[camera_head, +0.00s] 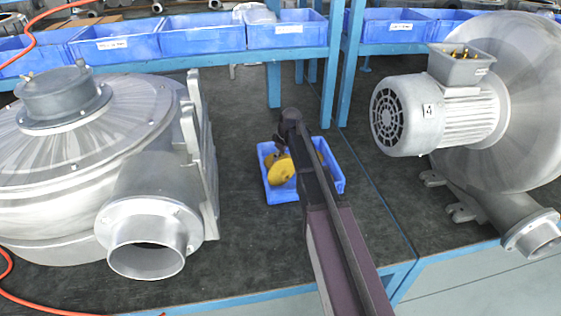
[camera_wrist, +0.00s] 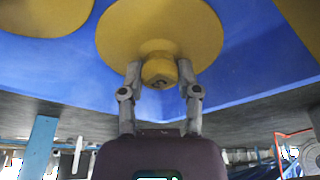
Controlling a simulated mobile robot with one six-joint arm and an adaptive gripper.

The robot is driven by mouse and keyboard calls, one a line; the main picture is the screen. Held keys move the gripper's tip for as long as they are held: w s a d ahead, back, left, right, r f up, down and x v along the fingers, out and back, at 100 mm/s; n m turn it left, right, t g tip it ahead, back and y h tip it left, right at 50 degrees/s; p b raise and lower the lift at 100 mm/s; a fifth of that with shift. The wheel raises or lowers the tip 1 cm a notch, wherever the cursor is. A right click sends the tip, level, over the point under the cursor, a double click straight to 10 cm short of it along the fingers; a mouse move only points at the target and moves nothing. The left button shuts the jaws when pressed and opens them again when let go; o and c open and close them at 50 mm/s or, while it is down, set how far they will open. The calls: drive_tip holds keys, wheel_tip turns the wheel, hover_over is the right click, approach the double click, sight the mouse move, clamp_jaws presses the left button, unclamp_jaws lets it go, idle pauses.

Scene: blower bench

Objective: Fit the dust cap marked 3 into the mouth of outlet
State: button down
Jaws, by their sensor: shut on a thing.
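A yellow dust cap (camera_head: 281,170) is at the blue bin on the bench, below the end of my arm. In the wrist view it is a round yellow disc (camera_wrist: 160,28) with a small knob. My gripper (camera_wrist: 161,75) is shut on that knob, one finger on each side. No number shows on the cap. Whether the cap still touches the bin is unclear. The left blower's open round outlet (camera_head: 147,259) faces the front of the bench. The right blower has a smaller flanged outlet (camera_head: 540,236) at the lower right.
The small blue bin (camera_head: 283,197) holds other yellow caps, seen in part in the wrist view (camera_wrist: 40,15). The right blower's motor (camera_head: 428,112) carries a mark 4. Blue shelf bins (camera_head: 205,36) line the back. Dark bench top (camera_head: 240,245) is clear between bin and left outlet.

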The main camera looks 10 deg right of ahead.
drive_tip(key=shift+r, duration=0.1)
wheel_tip(320, 180, up, 10)
drive_tip(key=p, duration=1)
idle(1.6)
wheel_tip(320, 180, up, 18)
drive_tip(key=p, duration=1.8)
drive_tip(key=shift+a+r, duration=0.1)
